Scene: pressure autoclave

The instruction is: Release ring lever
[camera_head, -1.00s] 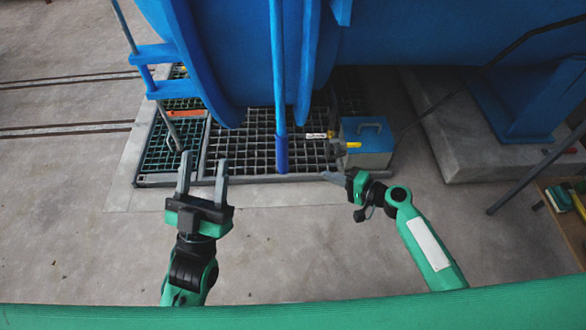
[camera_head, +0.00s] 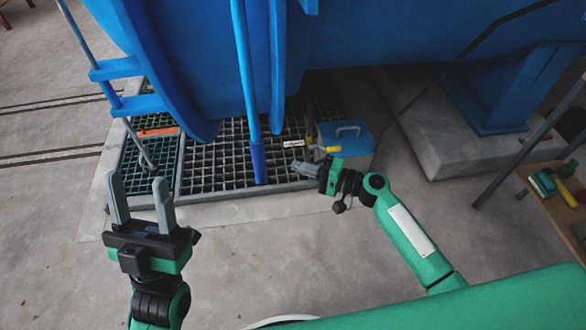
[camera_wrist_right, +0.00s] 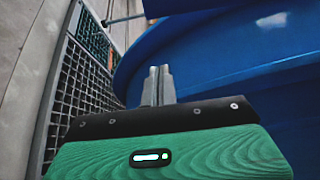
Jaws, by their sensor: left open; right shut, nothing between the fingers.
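A long blue lever bar (camera_head: 247,75) with a darker blue sleeve at its lower end (camera_head: 258,160) hangs in front of the blue vessel's ring (camera_head: 165,70), above the floor grating. My right gripper (camera_head: 293,169) is shut and empty, pointing left, a little right of the sleeve in the picture with a visible gap. In the right wrist view its two fingers (camera_wrist_right: 158,85) are together, with the blue vessel ahead. My left gripper (camera_head: 140,188) is open and empty, fingers up in the picture, left of and apart from the lever. The lever cannot be made out surely in the wrist view.
A blue-grey box (camera_head: 345,143) with a handle stands behind my right gripper. Dark grating (camera_head: 215,165) covers a floor pit. A thin rod (camera_head: 138,145) hangs at the left. A wooden table (camera_head: 545,195) with tools stands at the right. Bare concrete lies in front.

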